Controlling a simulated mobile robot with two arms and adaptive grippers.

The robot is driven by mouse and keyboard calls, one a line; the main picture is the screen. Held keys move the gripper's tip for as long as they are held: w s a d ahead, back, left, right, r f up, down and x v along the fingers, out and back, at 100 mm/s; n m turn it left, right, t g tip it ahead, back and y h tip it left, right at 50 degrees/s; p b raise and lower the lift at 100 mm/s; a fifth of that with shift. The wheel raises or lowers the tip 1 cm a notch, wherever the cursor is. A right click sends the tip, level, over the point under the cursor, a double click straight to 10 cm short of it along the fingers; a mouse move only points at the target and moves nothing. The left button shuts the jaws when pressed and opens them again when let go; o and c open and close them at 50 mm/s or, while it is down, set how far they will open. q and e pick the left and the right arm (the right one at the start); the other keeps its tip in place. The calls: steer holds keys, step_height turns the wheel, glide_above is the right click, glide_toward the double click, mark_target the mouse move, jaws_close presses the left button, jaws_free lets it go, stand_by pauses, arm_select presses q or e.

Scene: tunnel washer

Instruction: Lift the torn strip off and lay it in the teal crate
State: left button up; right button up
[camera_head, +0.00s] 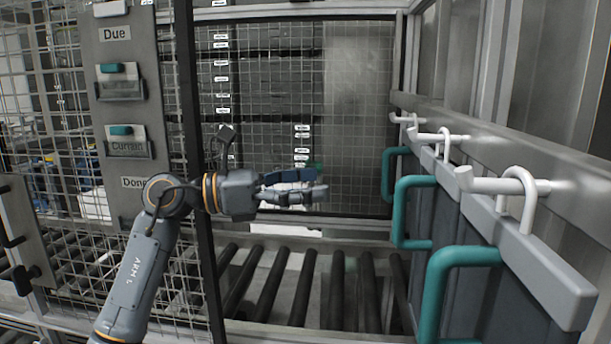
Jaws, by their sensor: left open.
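My left gripper (319,183) is in the middle of the picture, pointing right, with its fingers apart and nothing between them. Several dark grey panels (481,257) hang in a row at the right by white hooks (527,192) over pegs on a rail. Teal handles (434,290) stick out from them. They may be the strips, but I cannot tell which, if any, is torn. The gripper is apart from them, to their left. I cannot make out a teal crate. A small dark green patch (317,167) shows just beyond the fingertips. My right gripper is not in view.
A roller conveyor (300,285) runs below the gripper. A wire mesh screen (262,90) stands behind it, and another mesh with a dark post (190,110) is at the left. A grey board (122,85) reads "Due" and "Done" and holds teal-clipped cards. Open air lies between gripper and panels.

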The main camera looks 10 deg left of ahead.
arm_select(q)
steer(key=p+x, duration=0.2)
steer(key=x, duration=0.8)
steer(key=shift+s, duration=0.25)
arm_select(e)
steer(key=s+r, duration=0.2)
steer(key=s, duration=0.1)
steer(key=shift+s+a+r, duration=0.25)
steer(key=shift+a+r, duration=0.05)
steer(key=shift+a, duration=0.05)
arm_select(q)
steer(key=shift+d+r, duration=0.1)
steer(key=c, duration=1.8)
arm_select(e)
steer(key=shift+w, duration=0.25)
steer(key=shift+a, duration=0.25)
arm_select(q)
steer(key=shift+r+p, duration=0.6)
steer(key=shift+r, duration=0.1)
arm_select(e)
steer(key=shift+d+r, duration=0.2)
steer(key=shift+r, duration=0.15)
